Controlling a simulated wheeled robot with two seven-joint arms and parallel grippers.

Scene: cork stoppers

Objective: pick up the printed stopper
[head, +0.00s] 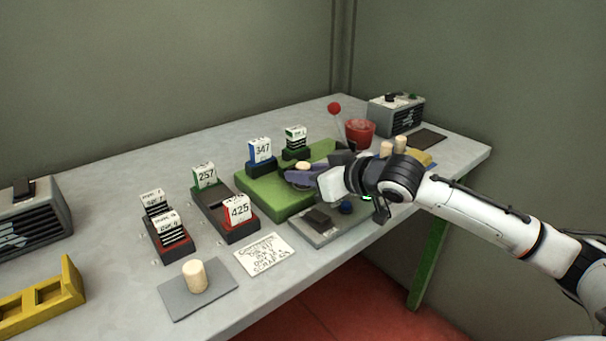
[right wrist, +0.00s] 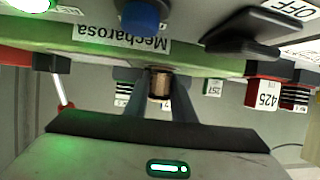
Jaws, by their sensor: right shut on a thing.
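My right gripper (head: 306,175) reaches in from the right over the green machine and is shut on a cork stopper (head: 303,165). In the right wrist view the stopper (right wrist: 159,84) sits between the two fingertips (right wrist: 160,97), its side brownish; any print on it is too small to read. Another pale stopper (head: 195,276) stands upright on a grey mat (head: 178,297) at the front. Two more stoppers (head: 386,149) (head: 400,143) stand behind my right wrist, partly hidden. My left gripper is out of view.
A red bin (head: 360,132) and grey box (head: 396,114) stand behind. A yellow holder (head: 40,298) lies front left.

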